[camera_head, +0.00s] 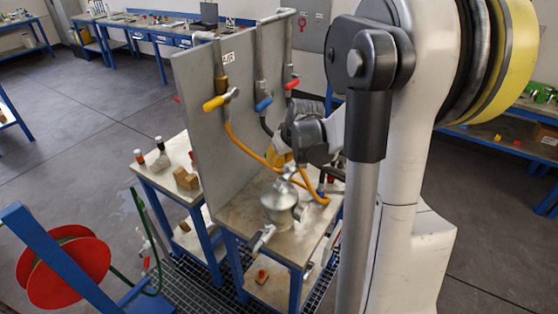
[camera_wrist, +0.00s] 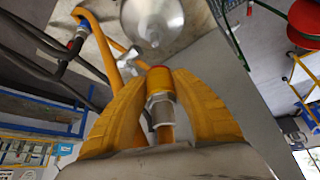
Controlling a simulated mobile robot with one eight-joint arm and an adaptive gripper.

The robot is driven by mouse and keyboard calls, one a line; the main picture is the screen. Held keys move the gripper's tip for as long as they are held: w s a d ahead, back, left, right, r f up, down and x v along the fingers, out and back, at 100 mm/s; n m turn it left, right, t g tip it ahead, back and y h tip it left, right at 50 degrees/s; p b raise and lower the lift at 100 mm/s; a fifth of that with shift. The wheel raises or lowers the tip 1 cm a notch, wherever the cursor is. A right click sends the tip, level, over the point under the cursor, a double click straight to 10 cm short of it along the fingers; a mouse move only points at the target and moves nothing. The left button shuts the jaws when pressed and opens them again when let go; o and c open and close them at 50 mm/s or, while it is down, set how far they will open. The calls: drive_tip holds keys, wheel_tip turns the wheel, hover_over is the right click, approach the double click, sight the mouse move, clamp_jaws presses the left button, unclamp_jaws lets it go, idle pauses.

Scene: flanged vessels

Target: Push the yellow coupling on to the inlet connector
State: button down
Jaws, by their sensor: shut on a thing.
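My gripper (camera_wrist: 160,76) has two yellow-orange fingers, shut on the yellow coupling (camera_wrist: 159,82), which has a reddish front end and a metal collar behind it. An orange hose (camera_wrist: 165,133) runs back from the coupling between the fingers. The silver vessel (camera_wrist: 152,18) lies ahead of the fingertips, with a small connector (camera_wrist: 154,41) pointing towards the coupling; a gap shows between them. In the head view the vessel (camera_head: 279,201) stands on the bench, and my gripper (camera_head: 279,157) is just behind it, partly hidden by the wrist. The coupling is not clear there.
A grey panel (camera_head: 190,85) stands behind the bench (camera_head: 240,216), with yellow (camera_head: 216,102), blue (camera_head: 263,104) and red (camera_head: 292,84) valve handles. Orange hose (camera_head: 245,148) loops near the vessel. A dark hose with a blue fitting (camera_wrist: 77,34) lies left in the wrist view.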

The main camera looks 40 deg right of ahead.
sight(280, 180)
drive_tip(key=shift+f, duration=0.1)
wheel_tip(280, 180, down, 5)
drive_tip(key=b, duration=0.4)
drive_tip(key=shift+f+b, duration=0.15)
drive_tip(key=shift+b, duration=0.2)
drive_tip(key=shift+f, duration=0.1)
idle(1.0)
drive_tip(key=shift+f+b, duration=1.65)
drive_tip(key=shift+f, duration=0.1)
drive_tip(key=c, duration=1)
unclamp_jaws()
